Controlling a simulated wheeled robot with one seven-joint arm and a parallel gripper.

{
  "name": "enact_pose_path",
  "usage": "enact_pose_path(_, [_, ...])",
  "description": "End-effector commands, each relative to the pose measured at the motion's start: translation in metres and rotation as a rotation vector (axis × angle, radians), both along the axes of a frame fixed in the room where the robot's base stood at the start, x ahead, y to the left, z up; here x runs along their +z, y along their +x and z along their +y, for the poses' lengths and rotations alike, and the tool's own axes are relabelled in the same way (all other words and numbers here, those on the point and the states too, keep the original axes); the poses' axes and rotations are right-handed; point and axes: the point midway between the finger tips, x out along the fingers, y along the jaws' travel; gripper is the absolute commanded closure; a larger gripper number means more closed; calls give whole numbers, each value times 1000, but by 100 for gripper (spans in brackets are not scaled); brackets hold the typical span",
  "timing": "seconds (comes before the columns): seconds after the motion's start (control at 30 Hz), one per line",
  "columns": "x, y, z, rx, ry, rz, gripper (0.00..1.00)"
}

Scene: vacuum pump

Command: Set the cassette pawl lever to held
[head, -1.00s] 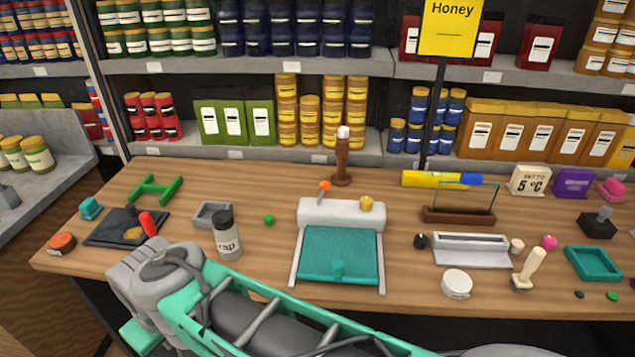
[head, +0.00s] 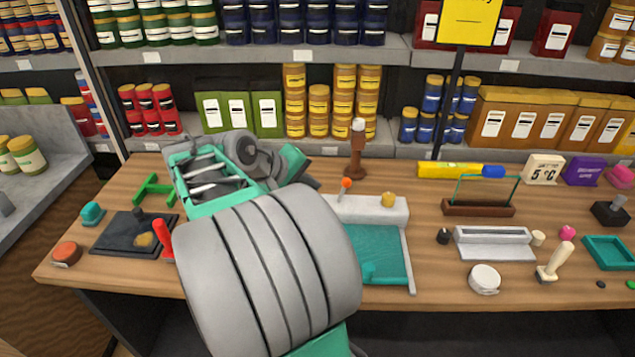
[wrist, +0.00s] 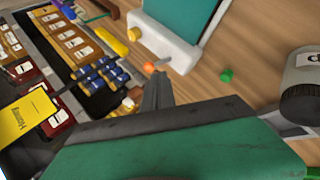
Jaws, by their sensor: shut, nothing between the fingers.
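A white housing (head: 372,208) with a teal panel (head: 380,250) in front stands mid-table; my arm covers its left part in the head view. A thin lever with an orange ball tip (head: 346,183) rises at the housing's back left; I take it as the pawl lever. The orange tip also shows in the wrist view (wrist: 148,68). A yellow knob (head: 388,200) sits on the housing's right. My gripper (wrist: 157,78) is shut and empty, its fingertips close to the orange tip in the wrist view. Whether they touch it I cannot tell.
A glass-panelled brown stand (head: 478,207) is right of the housing.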

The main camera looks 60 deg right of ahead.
Motion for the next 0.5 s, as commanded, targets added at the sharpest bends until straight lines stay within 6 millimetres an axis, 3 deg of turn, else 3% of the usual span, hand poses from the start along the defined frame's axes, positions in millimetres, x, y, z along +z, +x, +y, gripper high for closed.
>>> enact_pose_path(0.37, [-57, -18, -57, -5, 6, 2, 100])
enact_pose_path(0.5, [-59, -21, -81, -4, 3, -2, 100])
